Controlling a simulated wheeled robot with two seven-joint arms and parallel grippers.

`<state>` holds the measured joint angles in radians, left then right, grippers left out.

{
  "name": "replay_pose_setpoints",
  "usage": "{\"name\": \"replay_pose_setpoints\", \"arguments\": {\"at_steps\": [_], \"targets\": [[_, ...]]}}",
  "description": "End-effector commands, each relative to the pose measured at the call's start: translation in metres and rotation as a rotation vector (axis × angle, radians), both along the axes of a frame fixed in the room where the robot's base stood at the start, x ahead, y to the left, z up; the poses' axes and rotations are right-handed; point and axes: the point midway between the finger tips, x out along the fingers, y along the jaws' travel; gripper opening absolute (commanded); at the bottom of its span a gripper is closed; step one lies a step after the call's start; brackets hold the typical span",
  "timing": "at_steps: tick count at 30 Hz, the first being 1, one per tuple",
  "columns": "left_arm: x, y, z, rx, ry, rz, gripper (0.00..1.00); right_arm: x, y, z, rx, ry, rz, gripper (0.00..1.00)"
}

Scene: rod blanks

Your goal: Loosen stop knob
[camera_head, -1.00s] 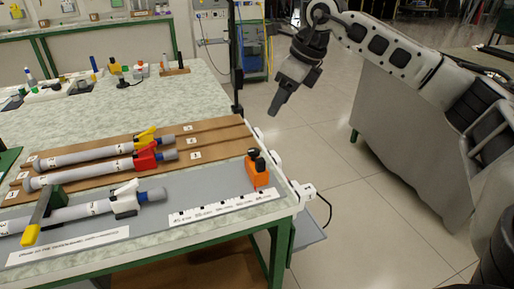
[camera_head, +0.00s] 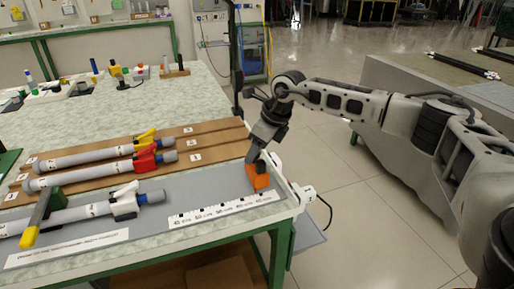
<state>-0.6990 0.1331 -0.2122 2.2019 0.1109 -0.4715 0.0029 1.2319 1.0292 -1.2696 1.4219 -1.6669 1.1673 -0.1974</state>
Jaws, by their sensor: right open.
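The orange stop block (camera_head: 259,180) stands on the grey bench surface near its right edge, past the end of the printed ruler strip (camera_head: 222,209). My right gripper (camera_head: 253,158) reaches down from the upper right, right at the top of the block. It is open. The black knob on top of the block is hidden behind the gripper, so I cannot tell whether the fingers touch it or sit around it. My left gripper is not in view.
Three grey rods lie to the left: one with a yellow clamp (camera_head: 146,136), one with a red clamp (camera_head: 146,158), one with a white clamp (camera_head: 124,203). A green post with a yellow tip (camera_head: 38,219) crosses the front rod.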

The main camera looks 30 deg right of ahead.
Motion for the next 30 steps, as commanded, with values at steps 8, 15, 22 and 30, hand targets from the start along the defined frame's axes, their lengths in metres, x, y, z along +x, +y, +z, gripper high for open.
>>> {"name": "replay_pose_setpoints", "arguments": {"at_steps": [8,15,22,30], "targets": [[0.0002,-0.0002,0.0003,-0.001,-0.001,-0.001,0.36,0.0004,0.0005,-0.0014,0.000,0.000,0.000,0.52],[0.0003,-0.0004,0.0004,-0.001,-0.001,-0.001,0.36,0.0002,0.0005,-0.0011,0.001,0.000,0.000,0.07],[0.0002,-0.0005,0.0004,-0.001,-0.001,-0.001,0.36,0.0003,0.0004,-0.0010,0.002,0.001,0.020,0.07],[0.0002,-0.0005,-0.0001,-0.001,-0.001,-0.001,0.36,0.0012,-0.0006,-0.0012,0.003,0.002,0.152,0.08]]}}
